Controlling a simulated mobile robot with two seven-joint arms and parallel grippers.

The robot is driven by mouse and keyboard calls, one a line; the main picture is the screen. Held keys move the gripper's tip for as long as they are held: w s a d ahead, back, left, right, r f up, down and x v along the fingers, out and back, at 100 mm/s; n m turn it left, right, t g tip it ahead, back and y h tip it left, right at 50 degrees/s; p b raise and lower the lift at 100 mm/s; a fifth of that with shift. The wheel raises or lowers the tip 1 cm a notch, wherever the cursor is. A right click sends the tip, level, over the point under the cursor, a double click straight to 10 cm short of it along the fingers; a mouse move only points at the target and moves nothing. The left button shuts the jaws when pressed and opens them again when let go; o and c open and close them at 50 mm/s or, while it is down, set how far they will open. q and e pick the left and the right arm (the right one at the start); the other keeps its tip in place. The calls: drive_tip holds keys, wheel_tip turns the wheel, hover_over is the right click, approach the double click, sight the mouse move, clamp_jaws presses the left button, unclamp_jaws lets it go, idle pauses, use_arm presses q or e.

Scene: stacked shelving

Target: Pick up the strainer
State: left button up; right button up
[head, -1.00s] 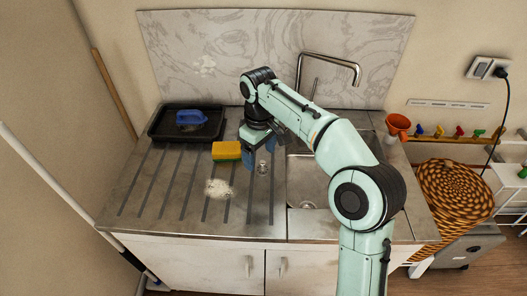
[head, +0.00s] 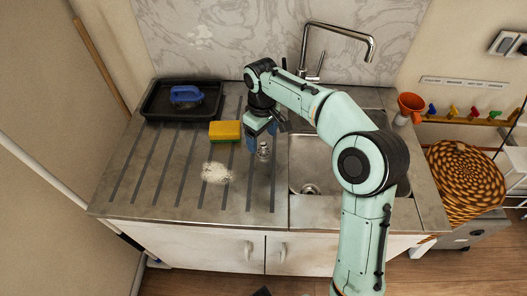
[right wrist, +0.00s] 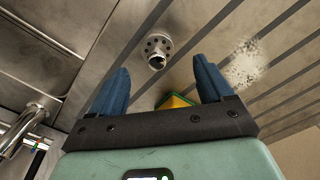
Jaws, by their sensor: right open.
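The strainer (head: 263,151) is a small metal piece standing on the grooved drainboard, just left of the sink. In the right wrist view the strainer (right wrist: 157,48) shows a round perforated flange and a short neck, beyond the fingertips. My right gripper (head: 263,133) is just behind and above it in the head view, its blue fingers apart. In the right wrist view the gripper (right wrist: 160,66) is open and empty, with the strainer roughly centred between the finger lines. My left gripper is not seen.
A yellow-green sponge (head: 225,131) lies close left of the strainer. White powder (head: 216,172) is in front of the sponge. A black tray (head: 156,110) with a blue-handled brush (head: 186,95) is at the back left. The sink (head: 309,160) and tap (head: 340,29) are to the right.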

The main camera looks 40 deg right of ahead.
sight(264, 145)
wheel_tip(264, 145, down, 5)
drive_tip(key=shift+s+d+f+b, duration=0.15)
drive_tip(key=shift+b, duration=0.3)
drive_tip(key=c, duration=1.1)
